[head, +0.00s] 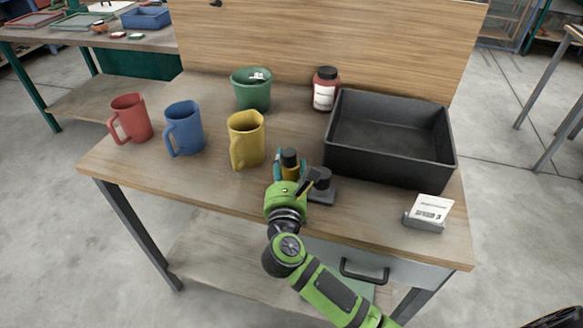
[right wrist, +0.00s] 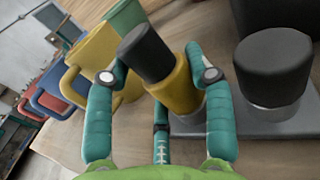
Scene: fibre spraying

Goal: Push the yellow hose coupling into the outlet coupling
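The yellow hose coupling (head: 292,171), a yellow cylinder with a black top, stands near the table's front edge. In the right wrist view the yellow coupling (right wrist: 178,88) is between the teal fingers of my right gripper (right wrist: 158,76). The left finger shows a gap to it; the right finger overlaps its edge, and contact is unclear. My right gripper (head: 290,166) looks open around it. Just right is a grey base with black-capped parts, seemingly the outlet coupling (head: 321,181); its black cap and silver collar (right wrist: 274,72) show close up. The yellow coupling's lower end is hidden. My left gripper is out of view.
A black bin (head: 335,157) stands behind on the right, a label holder (head: 425,222) at front right. Yellow (head: 246,140), blue (head: 184,128) and red (head: 130,118) mugs stand left. A green pot (head: 251,97) and red jar (head: 325,90) are behind. The front left table is clear.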

